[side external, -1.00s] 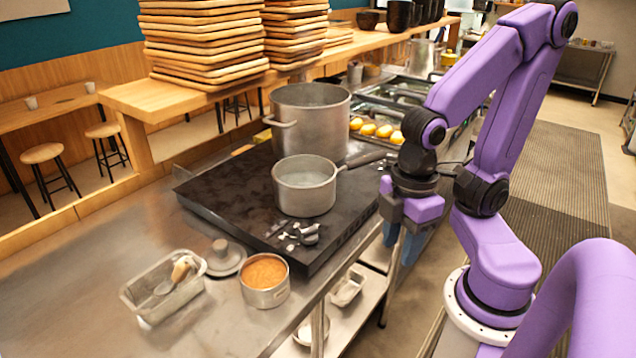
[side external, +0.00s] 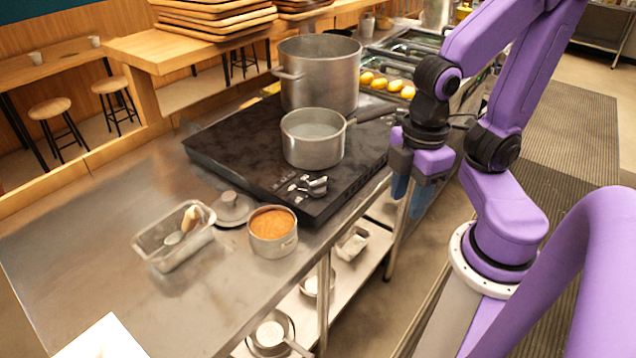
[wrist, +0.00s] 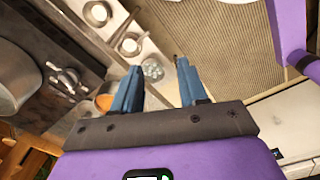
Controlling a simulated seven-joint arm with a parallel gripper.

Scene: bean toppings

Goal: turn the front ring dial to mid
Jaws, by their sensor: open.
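The black cooktop (side external: 235,160) carries a small cluster of dark and silver dials (side external: 308,186) at its front corner. The dials also show at the left of the wrist view (wrist: 66,80). They are too small for me to read their settings or tell the ring dial apart. My gripper (side external: 409,194) hangs to the right of the cooktop, past its edge, with its blue fingers pointing down. In the wrist view my gripper (wrist: 159,68) has its fingers spread with nothing between them. It is apart from the dials.
A small pot (side external: 313,150) and a large pot (side external: 320,80) stand on the cooktop. The small pot's handle points toward my gripper. A pot of orange-brown food (side external: 273,240), a lid (side external: 233,212) and a metal tray (side external: 160,255) stand on the steel counter. A lower shelf (side external: 345,275) holds pans.

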